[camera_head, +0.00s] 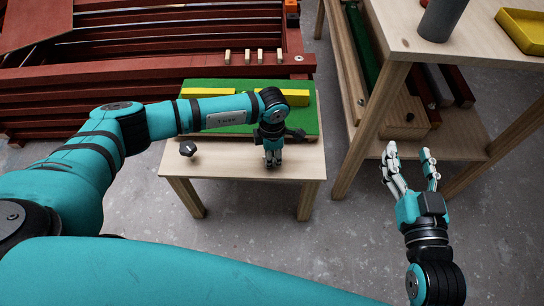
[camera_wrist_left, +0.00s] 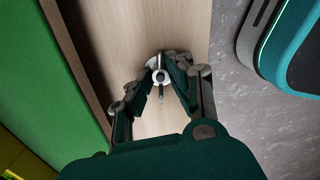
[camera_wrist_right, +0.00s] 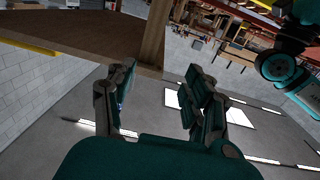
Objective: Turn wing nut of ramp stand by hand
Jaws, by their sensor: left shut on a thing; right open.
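A low wooden stand (camera_head: 235,163) carries a green board (camera_head: 303,112) with yellow battens (camera_head: 293,97) on it. My left gripper (camera_head: 273,163) points down at the stand's front part. In the left wrist view its fingertips (camera_wrist_left: 162,74) are shut on a small grey metal piece, the wing nut (camera_wrist_left: 160,77), over the bare wood. The fingers hide part of the nut. A dark knob (camera_head: 188,148) sits on the stand at left; another dark knob (camera_head: 298,134) shows at right. My right gripper (camera_head: 409,158) is open and empty, right of the stand; it also shows in its wrist view (camera_wrist_right: 158,88).
A taller wooden bench (camera_head: 400,40) with a lower shelf stands at right, bearing a grey cylinder (camera_head: 441,18) and a yellow tray (camera_head: 523,28). The grey floor (camera_head: 330,220) in front is clear.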

